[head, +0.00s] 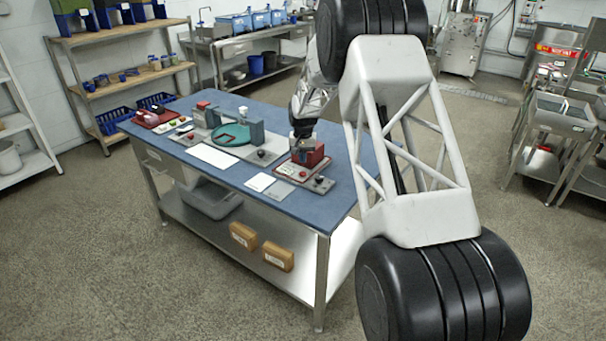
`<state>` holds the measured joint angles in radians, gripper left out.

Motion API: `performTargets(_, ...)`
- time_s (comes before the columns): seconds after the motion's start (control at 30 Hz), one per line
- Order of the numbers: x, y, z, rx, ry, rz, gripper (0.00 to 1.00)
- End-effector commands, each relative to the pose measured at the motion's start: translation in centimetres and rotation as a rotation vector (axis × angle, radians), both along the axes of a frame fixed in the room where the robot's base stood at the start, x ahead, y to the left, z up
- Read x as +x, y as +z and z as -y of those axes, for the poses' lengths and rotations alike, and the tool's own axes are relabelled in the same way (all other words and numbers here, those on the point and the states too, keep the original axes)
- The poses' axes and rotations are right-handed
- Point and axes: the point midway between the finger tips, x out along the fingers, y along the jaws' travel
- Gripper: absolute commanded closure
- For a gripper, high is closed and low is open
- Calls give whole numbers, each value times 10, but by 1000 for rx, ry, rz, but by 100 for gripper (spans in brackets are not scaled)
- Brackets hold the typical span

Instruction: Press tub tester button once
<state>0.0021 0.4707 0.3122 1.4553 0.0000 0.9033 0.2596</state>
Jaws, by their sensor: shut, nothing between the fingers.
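A small red device (313,158) sits on a light base plate at the right part of the blue table (240,103), and I take it for the tub tester. A small red spot, possibly its button (303,174), shows on the front of the plate, with a dark round knob (319,178) to its right. My gripper (304,131) is small and dark in the head view. It is shut and empty, pointing down just above or behind the red device. I cannot tell whether it touches anything, and the fingertips are hard to make out.
Left of the device stand a green round plate (229,136) with grey posts and a red tray (158,119) with small items. White sheets (213,156) lie near the front edge. Two brown boxes (243,236) and a grey tub (211,201) are on the lower shelf.

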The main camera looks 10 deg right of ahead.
Motion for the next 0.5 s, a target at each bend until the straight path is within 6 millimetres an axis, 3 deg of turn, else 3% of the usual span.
performTargets(0.5, 0, 20, 0, 0, 0, 0, 100)
